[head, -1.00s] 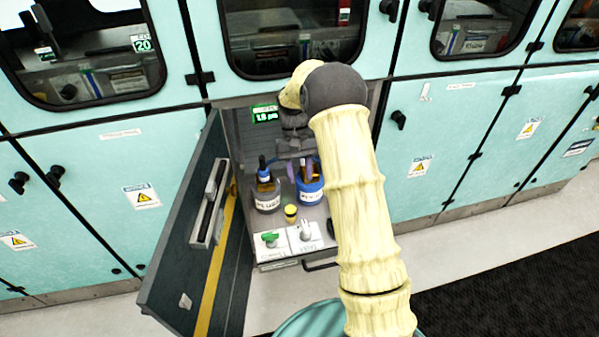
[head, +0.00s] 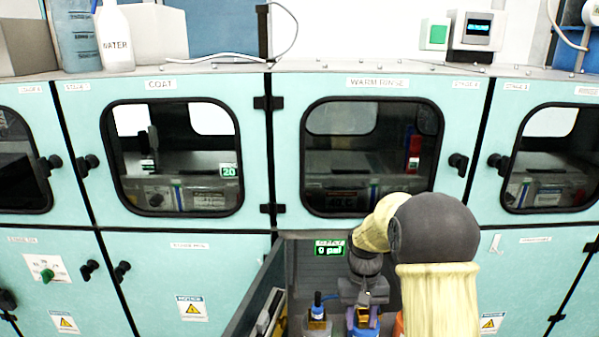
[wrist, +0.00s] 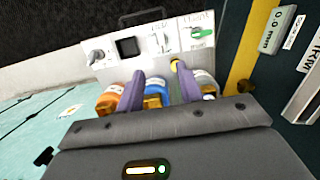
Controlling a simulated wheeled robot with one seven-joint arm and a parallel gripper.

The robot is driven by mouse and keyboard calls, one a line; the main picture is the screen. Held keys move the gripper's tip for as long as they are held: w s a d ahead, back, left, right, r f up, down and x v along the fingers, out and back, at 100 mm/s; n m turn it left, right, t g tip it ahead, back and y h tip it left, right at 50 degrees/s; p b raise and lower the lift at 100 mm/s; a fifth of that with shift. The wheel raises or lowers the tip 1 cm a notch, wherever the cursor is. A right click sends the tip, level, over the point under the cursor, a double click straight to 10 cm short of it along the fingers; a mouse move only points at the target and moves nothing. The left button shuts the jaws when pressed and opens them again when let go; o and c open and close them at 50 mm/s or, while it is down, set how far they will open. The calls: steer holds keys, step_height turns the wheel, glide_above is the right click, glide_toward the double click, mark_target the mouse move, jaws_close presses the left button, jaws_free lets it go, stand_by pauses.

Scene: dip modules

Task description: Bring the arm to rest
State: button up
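My arm reaches down from the right in the head view into an open lower cabinet (head: 318,262). My gripper (head: 363,312) is above the bottle with the blue label (head: 362,332), its lower part cut off by the frame. In the wrist view, the two purple fingers of my gripper (wrist: 160,82) stand apart with a clear gap. The blue bottle (wrist: 159,90) shows between and beyond them. Nothing is visibly clamped. A small green display (head: 329,248) in the cabinet reads 0 psi.
The open cabinet door (head: 256,296) stands left of my gripper. An amber bottle with a blue top (head: 317,312) is close by on the left. An orange bottle (wrist: 109,99) and a grey-labelled bottle (wrist: 204,82) flank the blue one. A switch panel (wrist: 150,42) lies beyond.

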steer(key=s+r+t+p, duration=0.1)
steer(key=s+r+t, duration=0.1)
steer(key=s, duration=0.6)
steer(key=s+r+t+p, duration=0.1)
steer(key=s+r+t, duration=0.1)
steer(key=s+r, duration=0.3)
steer(key=s, duration=0.3)
steer(key=shift+s+t+p, duration=0.25)
steer(key=shift+t+p, duration=0.05)
steer(key=shift+t, duration=0.1)
steer(key=shift+d, duration=0.1)
